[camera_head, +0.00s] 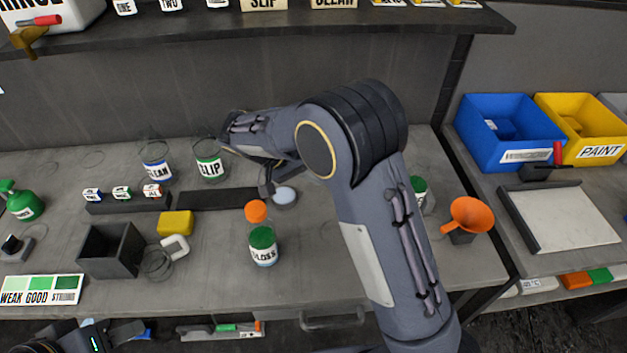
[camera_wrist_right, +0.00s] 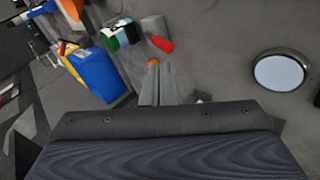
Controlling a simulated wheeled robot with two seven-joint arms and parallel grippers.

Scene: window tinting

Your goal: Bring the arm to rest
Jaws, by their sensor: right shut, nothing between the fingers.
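My right arm reaches across the middle of the head view, over the bench, and bends to the left. Its gripper (camera_head: 267,187) is small and partly hidden there, beside a pale round disc (camera_head: 285,195). In the right wrist view the right gripper's fingers (camera_wrist_right: 155,82) are together with nothing between them. The disc with its dark rim shows to their right (camera_wrist_right: 279,72), apart from them. My left gripper (camera_head: 115,335) is dark and low at the bottom left corner of the head view, partly cut off; its finger gap is not clear.
A GLOSS jar (camera_head: 263,246) and an orange-topped item (camera_head: 256,212) stand left of my right arm. An orange funnel (camera_head: 470,216) stands to its right. Blue (camera_head: 508,130) and yellow (camera_head: 585,128) bins are at the right. A shelf (camera_head: 300,28) spans the back.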

